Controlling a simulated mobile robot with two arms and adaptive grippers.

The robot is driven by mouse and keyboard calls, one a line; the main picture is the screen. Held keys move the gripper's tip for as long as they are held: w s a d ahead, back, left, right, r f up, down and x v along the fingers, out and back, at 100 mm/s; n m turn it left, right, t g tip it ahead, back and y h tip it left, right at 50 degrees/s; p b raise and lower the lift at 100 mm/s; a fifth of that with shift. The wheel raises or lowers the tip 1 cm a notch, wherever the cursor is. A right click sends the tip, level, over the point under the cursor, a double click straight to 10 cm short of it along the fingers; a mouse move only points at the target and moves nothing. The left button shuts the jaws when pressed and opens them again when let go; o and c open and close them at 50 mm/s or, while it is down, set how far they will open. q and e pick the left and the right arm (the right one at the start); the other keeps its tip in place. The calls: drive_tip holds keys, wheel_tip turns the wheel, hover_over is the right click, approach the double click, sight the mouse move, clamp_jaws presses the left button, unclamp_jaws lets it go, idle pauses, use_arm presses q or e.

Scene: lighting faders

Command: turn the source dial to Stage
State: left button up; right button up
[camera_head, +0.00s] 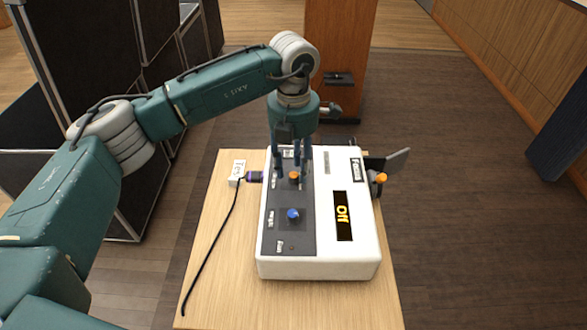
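A white control box (365,253) with a dark panel stands on the wooden table. The panel carries an orange dial (294,176) and a blue dial (293,214). Small labels lie around both dials, too small to read surely, so I cannot tell which one is the source dial. A display (343,215) on the box reads "Off" in yellow, turned sideways. My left gripper (293,172) points down over the orange dial, its fingers apart on either side of it; I see gaps between fingers and dial. My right gripper is not in view.
A purple-ended plug (253,177) sits at the box's left side near a small white labelled block (237,171). A black cable (209,255) runs down the table (222,285). An orange knob (381,178) and a grey plate (397,160) stick out at the box's right.

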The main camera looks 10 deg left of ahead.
sight(293, 174)
use_arm(q)
wheel_tip(293, 174, up, 11)
drive_tip(key=shift+f, duration=0.2)
idle(0.5)
